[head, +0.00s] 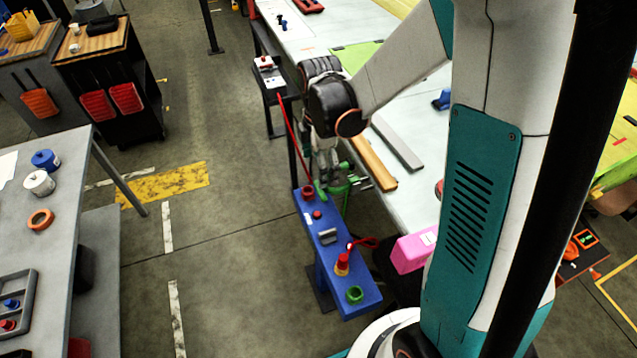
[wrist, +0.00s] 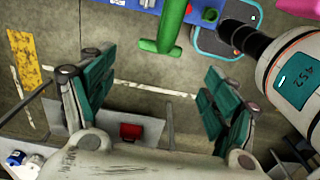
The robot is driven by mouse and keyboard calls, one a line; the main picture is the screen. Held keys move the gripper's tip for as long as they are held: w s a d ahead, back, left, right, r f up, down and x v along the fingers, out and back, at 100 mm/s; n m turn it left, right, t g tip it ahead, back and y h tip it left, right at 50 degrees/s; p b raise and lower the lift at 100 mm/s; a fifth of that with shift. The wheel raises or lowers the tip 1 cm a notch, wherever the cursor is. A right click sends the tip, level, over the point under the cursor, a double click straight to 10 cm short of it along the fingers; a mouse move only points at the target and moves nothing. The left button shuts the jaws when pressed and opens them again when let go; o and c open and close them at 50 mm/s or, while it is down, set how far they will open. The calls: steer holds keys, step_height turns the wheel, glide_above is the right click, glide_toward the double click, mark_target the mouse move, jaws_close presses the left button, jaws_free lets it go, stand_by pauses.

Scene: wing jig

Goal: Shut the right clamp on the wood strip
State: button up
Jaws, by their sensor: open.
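The wood strip (head: 373,163) lies along the left edge of the pale table. A green clamp (head: 346,186) is beside the strip's near end, partly hidden by my gripper. Whether its jaw touches the strip cannot be told. In the wrist view a green bar of the clamp (wrist: 174,28) with a rounded end reaches down from the top. My gripper (head: 325,168) hangs right at the clamp in the head view. In the wrist view my gripper (wrist: 157,75) has its fingers wide apart, with nothing between them; the green bar is above the gap.
A blue control stand (head: 328,262) with buttons and knobs is just in front of the clamp. A pink box (head: 410,253) is right of it. A grey bar (head: 398,143) lies beside the wood strip. Open floor is to the left, with a grey workbench (head: 85,215) beyond.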

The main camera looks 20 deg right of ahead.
step_height(320, 180, down, 9)
steer(key=shift+r, duration=0.15)
stand_by(0.4)
steer(key=c, duration=1.5)
steer(key=shift+r+b, duration=0.1)
steer(key=shift+b, duration=0.2)
